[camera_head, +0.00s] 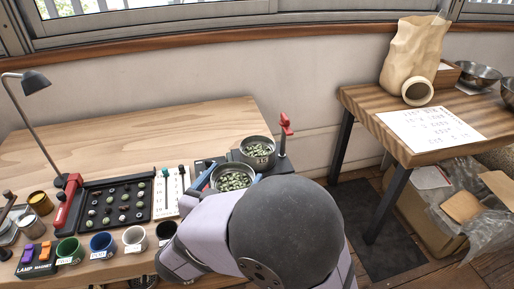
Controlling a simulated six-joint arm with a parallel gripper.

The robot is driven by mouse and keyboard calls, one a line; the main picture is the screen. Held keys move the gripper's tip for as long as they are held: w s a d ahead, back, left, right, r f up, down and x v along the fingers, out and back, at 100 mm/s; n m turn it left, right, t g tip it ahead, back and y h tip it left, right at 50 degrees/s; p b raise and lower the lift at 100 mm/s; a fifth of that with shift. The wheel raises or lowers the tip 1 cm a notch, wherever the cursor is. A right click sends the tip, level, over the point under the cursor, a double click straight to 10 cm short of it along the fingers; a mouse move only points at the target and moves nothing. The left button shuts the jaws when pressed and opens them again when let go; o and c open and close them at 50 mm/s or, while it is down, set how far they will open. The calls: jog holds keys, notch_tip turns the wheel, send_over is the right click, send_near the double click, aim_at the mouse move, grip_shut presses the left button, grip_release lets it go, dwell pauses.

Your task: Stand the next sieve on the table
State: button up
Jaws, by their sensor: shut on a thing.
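Two round grey sieves with greenish beans in them are near the table's right end. The rear sieve (258,144) sits on a dark stand with a red-topped lever (286,124) beside it and has a number label. The front sieve (235,178) is just in front and to the left, partly covered by my arm. My gripper (212,183) is at this front sieve's left side and seems shut on it; my arm hides most of the jaws. I cannot tell whether the sieve's bottom touches anything. The wooden table (140,140) has a wide bare area behind its tools.
A black tray (117,203) of beans, a white slider panel (170,192) and several cups (102,244) crowd the front of the table. A desk lamp (35,85) stands left. A second table (365,102) at right holds a paper bag (412,58) and bowls.

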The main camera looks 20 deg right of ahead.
jog(key=x, duration=0.4)
jog(key=r+x, duration=0.1)
jog(key=x, duration=0.4)
jog(key=r+x, duration=0.1)
jog(key=x, duration=0.4)
jog(key=shift+w+d+r, duration=0.2)
jog(key=shift+w+d, duration=0.05)
jog(key=shift+w, duration=0.05)
jog(key=x, duration=0.3)
jog(key=shift+f+p, duration=0.1)
jog(key=shift+p, duration=0.25)
jog(key=shift+w+f, duration=0.2)
jog(key=shift+f, duration=0.1)
jog(key=shift+f, duration=0.2)
jog(key=o, duration=1)
jog(key=shift+f+b, duration=0.1)
jog(key=shift+b, duration=0.3)
